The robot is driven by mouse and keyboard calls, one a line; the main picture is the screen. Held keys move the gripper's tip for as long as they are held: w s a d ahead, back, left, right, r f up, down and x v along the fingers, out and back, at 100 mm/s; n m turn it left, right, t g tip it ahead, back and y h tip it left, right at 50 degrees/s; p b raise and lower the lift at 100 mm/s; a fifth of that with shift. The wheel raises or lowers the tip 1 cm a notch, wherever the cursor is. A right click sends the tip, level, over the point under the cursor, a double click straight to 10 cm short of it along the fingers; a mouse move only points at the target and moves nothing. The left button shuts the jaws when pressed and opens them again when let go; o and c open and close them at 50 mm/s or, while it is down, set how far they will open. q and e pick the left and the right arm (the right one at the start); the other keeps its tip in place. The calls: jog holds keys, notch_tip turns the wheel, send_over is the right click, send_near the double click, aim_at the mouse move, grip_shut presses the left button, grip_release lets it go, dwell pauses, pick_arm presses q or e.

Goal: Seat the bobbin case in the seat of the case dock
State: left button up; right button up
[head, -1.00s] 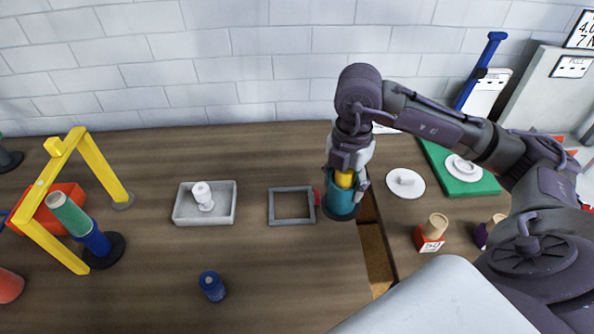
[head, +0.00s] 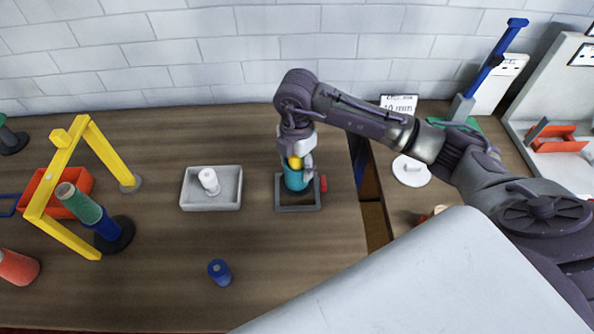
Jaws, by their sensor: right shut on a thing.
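The bobbin case (head: 293,181), a teal cylinder with a yellow top, is upright at the grey square frame of the case dock (head: 298,208). My right gripper (head: 297,164) is shut on its yellow top from above. The case overlaps the dock's opening and hides its back part. I cannot tell whether the case rests in the seat or hangs just above it. A small red piece (head: 323,183) is at the dock's right side. My left gripper is not in view.
A pale tray (head: 211,205) with a white spool (head: 209,181) stands left of the dock. A blue spool (head: 220,272) stands in front. A yellow arch (head: 62,185) and a red bin (head: 72,191) are at the left. A gap with a brown inside (head: 376,222) lies to the right.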

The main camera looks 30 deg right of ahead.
aim_at(297, 176)
notch_tip(297, 176, down, 3)
jog(key=shift+f+p, duration=0.1)
jog(key=shift+p, duration=0.5)
jog(key=shift+f, duration=0.5)
jog(key=o, duration=1.3)
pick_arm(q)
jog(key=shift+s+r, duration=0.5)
pick_arm(e)
jog(key=shift+o, duration=0.2)
